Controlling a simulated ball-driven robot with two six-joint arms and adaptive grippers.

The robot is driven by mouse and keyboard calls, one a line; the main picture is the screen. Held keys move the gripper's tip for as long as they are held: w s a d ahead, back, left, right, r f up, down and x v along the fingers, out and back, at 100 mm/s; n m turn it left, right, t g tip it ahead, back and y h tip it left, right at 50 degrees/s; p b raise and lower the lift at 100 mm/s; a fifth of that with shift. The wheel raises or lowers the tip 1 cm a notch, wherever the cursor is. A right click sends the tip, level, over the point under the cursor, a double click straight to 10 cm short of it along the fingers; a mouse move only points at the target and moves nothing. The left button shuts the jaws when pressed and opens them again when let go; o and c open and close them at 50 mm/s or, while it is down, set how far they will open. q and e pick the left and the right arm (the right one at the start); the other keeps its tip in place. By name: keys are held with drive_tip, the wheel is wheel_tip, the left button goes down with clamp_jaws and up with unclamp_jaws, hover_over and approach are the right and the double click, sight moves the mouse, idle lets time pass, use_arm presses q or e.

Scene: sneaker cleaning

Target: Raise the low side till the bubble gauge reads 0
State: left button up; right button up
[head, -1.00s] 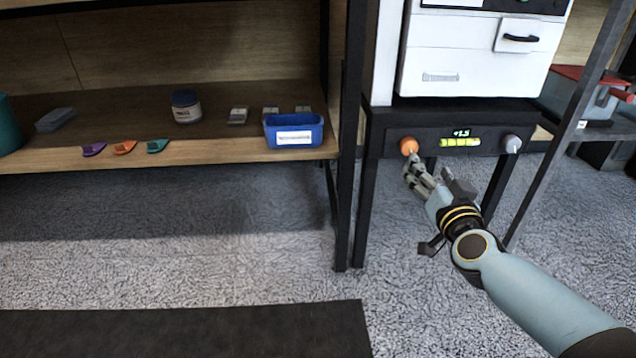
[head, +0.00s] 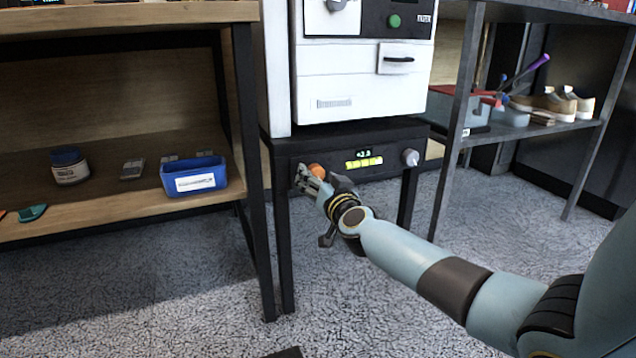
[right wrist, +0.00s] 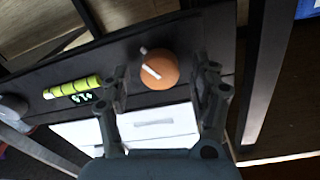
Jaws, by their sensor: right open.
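The bubble gauge (head: 363,159) is a lit yellow-green strip on the front of the black stand (head: 286,150). A green digital readout above it seems to show about +2.5, too small to be sure. An orange knob (head: 317,170) sits left of the gauge and a grey knob (head: 411,157) sits right of it. My right gripper (head: 308,181) is at the orange knob. In the right wrist view its open fingers (right wrist: 158,88) stand on either side of the orange knob (right wrist: 160,70), which has a white pointer mark. Contact cannot be told. My left gripper is not in view.
A white machine (head: 360,80) stands on the stand. At left, a wooden shelf (head: 110,215) holds a blue bin (head: 193,178) and a jar (head: 69,166). At right, a metal shelf (head: 540,128) holds shoes (head: 550,103). The carpet (head: 190,290) is mostly clear.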

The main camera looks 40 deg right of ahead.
drive_tip(key=shift+w, duration=0.2)
drive_tip(key=c, duration=1.1)
drive_tip(key=shift+c, duration=0.2)
